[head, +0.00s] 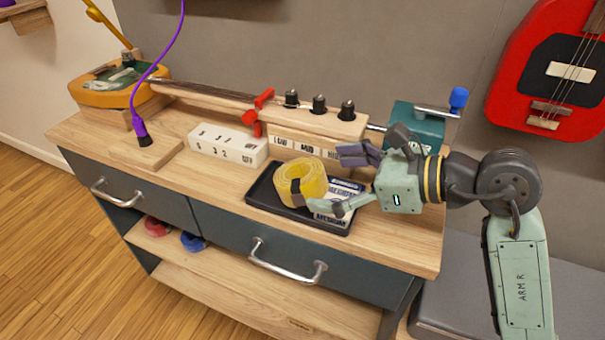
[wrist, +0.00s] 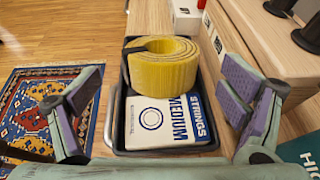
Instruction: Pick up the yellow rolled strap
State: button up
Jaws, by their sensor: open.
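The yellow rolled strap (head: 300,183) sits in a black tray (head: 263,197) on the wooden cabinet top. It also shows in the wrist view (wrist: 160,66) as a coil with a dark band, in the far part of the tray. A white and blue strings pack (wrist: 165,122) lies in the tray on the near side of the strap and also shows in the head view (head: 343,190). My gripper (head: 345,182) is open and empty, just right of the strap. In the wrist view its two fingers (wrist: 160,108) stand wide apart on either side of the tray.
A wooden block with black knobs (head: 318,122) stands behind the tray. A white numbered block (head: 228,145) is behind left, and a teal box with a crank (head: 415,122) is at the right.

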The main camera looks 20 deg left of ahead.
aim_at(310, 175)
jog(key=p+x, duration=0.2)
jog(key=x, duration=0.4)
jog(key=shift+w+r, duration=0.1)
jog(key=shift+r, duration=0.05)
jog(key=shift+a, duration=0.15)
jog(key=shift+c, duration=0.3)
jog(key=c, duration=1.4)
jog(key=shift+w, duration=0.1)
